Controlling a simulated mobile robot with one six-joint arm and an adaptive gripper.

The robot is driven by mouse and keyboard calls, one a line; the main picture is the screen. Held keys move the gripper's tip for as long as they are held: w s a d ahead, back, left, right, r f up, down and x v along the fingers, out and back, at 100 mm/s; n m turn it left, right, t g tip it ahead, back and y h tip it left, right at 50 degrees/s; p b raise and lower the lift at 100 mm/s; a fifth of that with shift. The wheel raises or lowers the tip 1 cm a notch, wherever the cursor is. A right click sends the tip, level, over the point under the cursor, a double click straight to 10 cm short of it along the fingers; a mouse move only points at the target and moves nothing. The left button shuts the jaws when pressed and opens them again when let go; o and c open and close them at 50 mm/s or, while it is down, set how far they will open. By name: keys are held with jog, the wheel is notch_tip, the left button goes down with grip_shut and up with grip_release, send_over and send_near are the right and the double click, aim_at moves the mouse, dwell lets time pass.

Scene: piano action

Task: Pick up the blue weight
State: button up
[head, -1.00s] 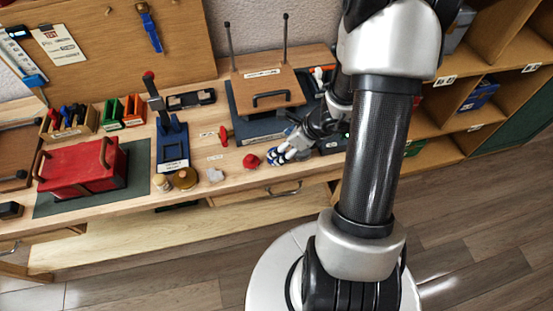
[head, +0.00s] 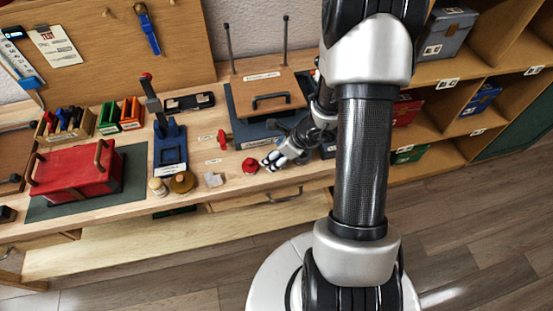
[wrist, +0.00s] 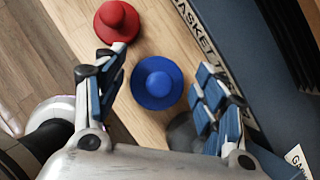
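The blue weight (wrist: 157,83) is a round, flanged piece with a raised knob, standing on the wooden bench top in the wrist view. My gripper (wrist: 158,90) is open, with one finger on each side of the blue weight and a gap on both sides. Nothing is held. In the head view my gripper (head: 272,160) is low over the bench near its front edge and hides the blue weight.
A red weight (wrist: 116,21) stands close beyond my left finger; it also shows in the head view (head: 250,165). A dark blue press base labelled as a gasket tool (wrist: 222,50) borders the right side. A dark grey round piece (wrist: 183,130) sits near the right finger.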

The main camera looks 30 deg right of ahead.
jog(key=c, duration=1.3)
jog(key=shift+r, duration=0.1)
